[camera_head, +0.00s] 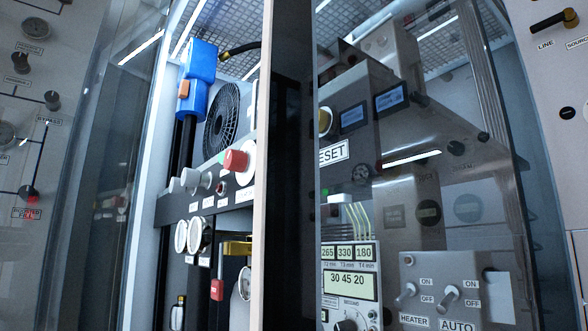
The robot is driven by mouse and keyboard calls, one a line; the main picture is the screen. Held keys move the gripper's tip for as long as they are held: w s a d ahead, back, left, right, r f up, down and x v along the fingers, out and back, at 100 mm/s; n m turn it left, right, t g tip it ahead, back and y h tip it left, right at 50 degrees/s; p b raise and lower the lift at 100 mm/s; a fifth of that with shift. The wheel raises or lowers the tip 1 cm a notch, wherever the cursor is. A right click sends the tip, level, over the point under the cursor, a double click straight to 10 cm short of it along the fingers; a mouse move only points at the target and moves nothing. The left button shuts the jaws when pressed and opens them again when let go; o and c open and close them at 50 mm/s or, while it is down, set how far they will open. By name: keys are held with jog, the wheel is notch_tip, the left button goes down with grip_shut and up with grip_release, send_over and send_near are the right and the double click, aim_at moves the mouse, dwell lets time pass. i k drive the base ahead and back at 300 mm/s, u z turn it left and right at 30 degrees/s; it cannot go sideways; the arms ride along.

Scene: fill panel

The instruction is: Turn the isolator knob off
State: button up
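I cannot read an isolator label on any knob, so I cannot tell which one is the isolator knob. A red knob (236,161) stands out from the dark control strip near the middle. Smaller grey knobs (190,177) sit to its left on the same strip. A black knob with a red mark (29,193) is on the left panel, above a small red label. A black handle with a brass end (553,20) is at the top right, near the labels LINE and SOURCE. My gripper is not in view.
A dark upright post (291,165) with a pale edge hides the cabinet's middle. Glass with reflections covers parts of both sides. A blue connector (196,80) and a fan (222,121) are upper left. HEATER (405,296) and AUTO (453,301) toggle switches are lower right.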

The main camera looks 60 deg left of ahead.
aim_at(236, 160)
jog(key=z, duration=0.05)
jog(key=k, duration=0.8)
jog(key=u, duration=1.7)
